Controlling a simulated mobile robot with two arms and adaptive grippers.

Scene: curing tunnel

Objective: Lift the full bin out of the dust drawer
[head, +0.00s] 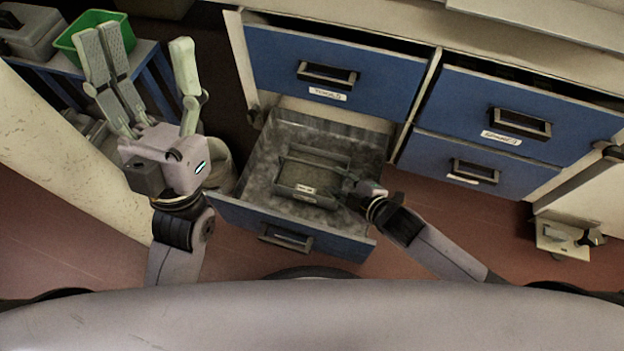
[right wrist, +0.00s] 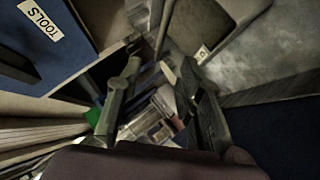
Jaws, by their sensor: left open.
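The dust drawer (head: 335,243) is pulled out, low in the blue cabinet. Its grey inside looks dusty. A grey, shallow bin (head: 288,189) with a small pale label sits in it; it also shows at the top of the right wrist view (right wrist: 238,30). How full the bin is I cannot tell. My right gripper (head: 347,192) is low at the bin's right side; its fingertips are hard to see there. In the right wrist view its fingers (right wrist: 160,95) stand apart with nothing clearly between them. My left gripper (head: 142,45) is open and empty, left of the drawer, fingers pointing away.
More blue drawers (head: 520,115) are at the right. A blue-topped table (head: 60,66) with a green bin (head: 92,30) stands at the far left. Red floor lies right of the drawer.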

